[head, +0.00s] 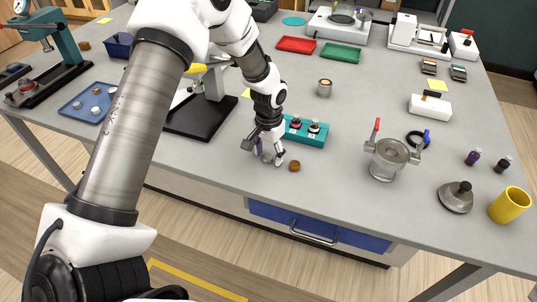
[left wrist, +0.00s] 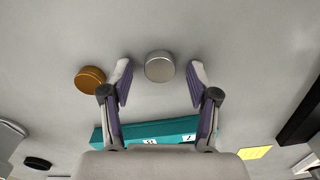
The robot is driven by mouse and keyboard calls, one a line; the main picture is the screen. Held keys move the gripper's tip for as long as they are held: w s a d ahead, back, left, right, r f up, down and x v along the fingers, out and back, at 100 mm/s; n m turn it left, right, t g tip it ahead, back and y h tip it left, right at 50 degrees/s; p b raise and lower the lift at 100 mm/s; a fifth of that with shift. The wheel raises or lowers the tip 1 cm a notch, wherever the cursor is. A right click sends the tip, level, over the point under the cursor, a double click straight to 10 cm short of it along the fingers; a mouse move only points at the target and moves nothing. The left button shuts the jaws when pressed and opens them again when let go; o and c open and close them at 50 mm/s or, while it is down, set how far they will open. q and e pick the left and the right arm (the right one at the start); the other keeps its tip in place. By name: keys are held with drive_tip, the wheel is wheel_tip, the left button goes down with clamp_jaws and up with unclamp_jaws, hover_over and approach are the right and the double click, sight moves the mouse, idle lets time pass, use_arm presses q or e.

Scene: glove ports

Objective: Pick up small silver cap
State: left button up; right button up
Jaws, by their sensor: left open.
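The small silver cap (left wrist: 159,67) lies on the grey table, between and slightly beyond the tips of my open left gripper (left wrist: 160,78) in the left wrist view. In the head view my left gripper (head: 268,160) points down near the table's front edge, with the silver cap (head: 267,158) partly hidden between its fingers. A brown-orange cap (head: 294,166) lies beside it, outside the fingers; it also shows in the left wrist view (left wrist: 90,80). My right gripper is not in view.
A teal rack (head: 305,133) with small dark bottles stands just behind the gripper. A metal pot with clamps (head: 388,160) stands to the right. A blue tray (head: 88,104) with several round pieces lies at left.

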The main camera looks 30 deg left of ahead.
use_arm(q)
drive_tip(key=shift+s+r, duration=0.15)
drive_tip(key=shift+s, duration=0.05)
drive_tip(key=c, duration=0.8)
drive_tip(key=shift+w, duration=0.1)
